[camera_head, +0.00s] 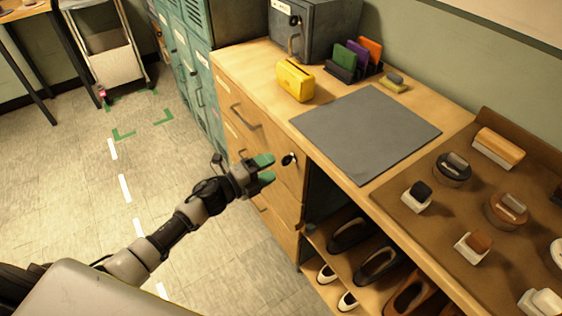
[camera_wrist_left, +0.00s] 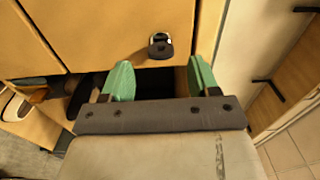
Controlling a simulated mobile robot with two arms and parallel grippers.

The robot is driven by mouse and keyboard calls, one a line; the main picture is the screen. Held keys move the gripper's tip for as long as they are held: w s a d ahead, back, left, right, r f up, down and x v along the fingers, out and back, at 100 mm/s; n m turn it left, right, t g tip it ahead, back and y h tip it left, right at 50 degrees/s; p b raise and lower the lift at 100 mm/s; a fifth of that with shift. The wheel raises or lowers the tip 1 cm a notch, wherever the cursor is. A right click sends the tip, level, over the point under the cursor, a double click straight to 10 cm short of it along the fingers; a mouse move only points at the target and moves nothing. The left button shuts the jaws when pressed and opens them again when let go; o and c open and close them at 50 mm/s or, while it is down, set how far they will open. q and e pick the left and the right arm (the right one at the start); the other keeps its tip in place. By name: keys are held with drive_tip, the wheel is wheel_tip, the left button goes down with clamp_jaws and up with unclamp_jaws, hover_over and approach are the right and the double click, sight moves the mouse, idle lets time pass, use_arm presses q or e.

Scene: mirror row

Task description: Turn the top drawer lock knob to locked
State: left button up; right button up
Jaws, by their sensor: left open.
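The lock knob (camera_head: 289,159) is a small dark piece on the light wood front of the top drawer (camera_head: 268,138), near that front's right end. In the left wrist view the knob (camera_wrist_left: 160,46) shows as a dark fitting with a bright metal part, near the edge of the wood panel. My left gripper (camera_head: 268,169) is open, with green fingertips pointing at the drawer front, just left of the knob. In the left wrist view the knob lies beyond and between the two fingertips (camera_wrist_left: 161,76), apart from them. I cannot tell which way the knob is turned. My right gripper is not in view.
The counter holds a grey mat (camera_head: 365,130), a yellow object (camera_head: 295,80) and a brown board (camera_head: 455,185) with several brushes and tins. Open shelves with shoes (camera_head: 378,265) lie right of the drawers. Green lockers (camera_head: 185,65) stand behind.

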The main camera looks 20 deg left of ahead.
use_arm(q)
drive_tip(key=v, duration=0.5)
idle(0.3)
drive_tip(key=s+a+f+n+g+y+p, duration=0.1)
drive_tip(key=s+a+f+n+y, duration=0.25)
drive_tip(key=f, duration=0.55)
drive_tip(key=s+f+n+g+y+p, duration=0.1)
drive_tip(key=s+f+n+y, duration=0.2)
drive_tip(key=s+f+n, duration=0.4)
drive_tip(key=s+a+f+n+g+y, duration=0.2)
drive_tip(key=f+n+y, duration=0.15)
drive_tip(key=f, duration=0.65)
drive_tip(key=s+d+f+n+g, duration=0.2)
drive_tip(key=s+f+n+g, duration=0.1)
drive_tip(key=s, duration=0.7)
drive_tip(key=s+d+f+n+g+p, duration=0.1)
drive_tip(key=s+f+n+g, duration=0.2)
drive_tip(key=s+f, duration=0.3)
drive_tip(key=s+d+f+n+g+y+p, duration=0.1)
drive_tip(key=s+f, duration=0.4)
drive_tip(key=s, duration=1)
drive_tip(key=shift+d+n+g, duration=0.8)
drive_tip(key=shift+n+g, duration=0.2)
drive_tip(key=shift+g, duration=0.1)
drive_tip(key=shift+s+f, duration=0.1)
